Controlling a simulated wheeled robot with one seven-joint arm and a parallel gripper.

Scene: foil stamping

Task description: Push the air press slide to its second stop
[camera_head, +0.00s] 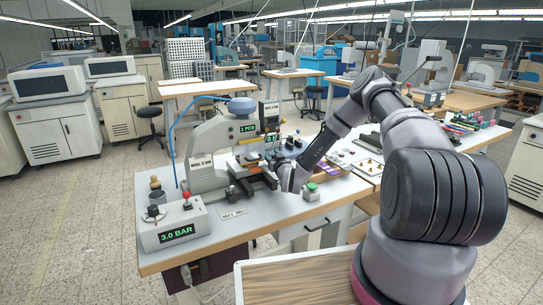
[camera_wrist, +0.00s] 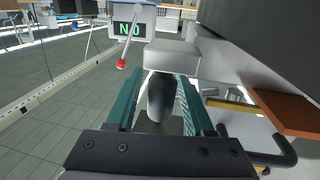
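The air press (camera_head: 208,155) is a pale grey machine on the bench, with a green display on its upper body reading "1 PCS". Its slide (camera_head: 250,184) is a low dark part sticking out at the front, with an orange piece beside it. My gripper (camera_head: 285,178) is low, just right of the slide. In the wrist view the gripper's teal fingers (camera_wrist: 160,105) stand apart. A dark rounded knob (camera_wrist: 160,97) shows between them, with space on both sides. I cannot tell whether it belongs to the slide. My arm hides part of the press's right side.
A control box (camera_head: 175,228) reading "3.0 BAR" stands on the bench's left front. A small green-button box (camera_head: 312,190) sits right of my gripper. In the wrist view, an orange plate (camera_wrist: 292,115) and grey machine body (camera_wrist: 215,60) are close on the right.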

